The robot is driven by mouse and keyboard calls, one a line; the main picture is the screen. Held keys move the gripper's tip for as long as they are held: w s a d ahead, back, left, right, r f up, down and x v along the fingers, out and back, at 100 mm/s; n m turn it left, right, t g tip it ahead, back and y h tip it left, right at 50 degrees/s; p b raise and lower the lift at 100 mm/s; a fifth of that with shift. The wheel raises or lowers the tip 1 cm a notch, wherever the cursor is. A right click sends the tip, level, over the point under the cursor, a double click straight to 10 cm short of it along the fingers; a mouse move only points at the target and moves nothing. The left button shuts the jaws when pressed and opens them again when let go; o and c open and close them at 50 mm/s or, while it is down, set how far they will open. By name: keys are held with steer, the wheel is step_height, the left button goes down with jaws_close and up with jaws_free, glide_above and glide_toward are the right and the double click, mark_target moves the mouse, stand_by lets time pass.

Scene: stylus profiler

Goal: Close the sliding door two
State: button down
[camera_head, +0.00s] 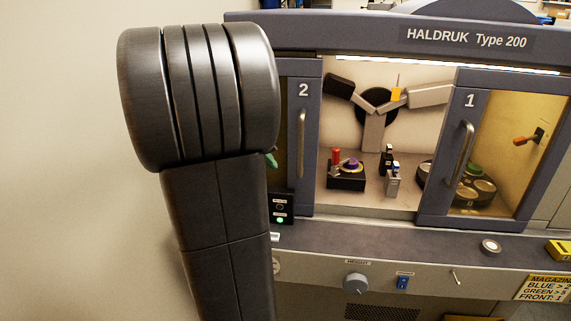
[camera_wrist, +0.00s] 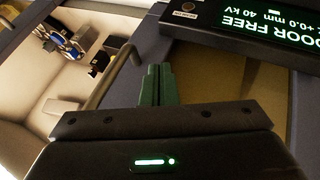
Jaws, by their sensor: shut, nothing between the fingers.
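Sliding door two (camera_head: 305,95) is a blue-grey framed door marked "2" at the left of the machine front. Its right edge borders a wide opening into the lit chamber, so it stands open. Its vertical bar handle (camera_head: 301,143) shows in the head view, and the handle (camera_wrist: 108,62) also shows in the wrist view. My gripper (camera_wrist: 158,70) has its green fingers together and empty, just right of the handle in the wrist view. I cannot tell whether they touch the door. In the head view my arm hides most of the gripper and the door's left part.
Door one (camera_head: 471,100), with its own handle (camera_head: 462,152), stands right of the opening. A display (camera_wrist: 255,20) reading "DOOR FREE" is close to my gripper. A ledge (camera_head: 400,240) runs below the doors.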

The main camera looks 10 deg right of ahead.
steer(key=d, duration=0.2)
steer(key=d+f+p, duration=0.1)
steer(key=d, duration=0.1)
steer(key=shift+d+f, duration=0.2)
steer(key=shift+d, duration=0.2)
steer(key=shift+d, duration=0.1)
steer(key=s+d, duration=0.3)
steer(key=d, duration=0.7)
steer(key=s+d+p, duration=0.1)
steer(key=s+d, duration=0.2)
steer(key=d, duration=0.7)
steer(key=s+d+p, duration=0.1)
steer(key=s+d, duration=0.2)
steer(key=d, duration=0.6)
steer(key=shift+s+d, duration=0.35)
steer(key=shift+d, duration=0.05)
steer(key=shift+r, duration=0.1)
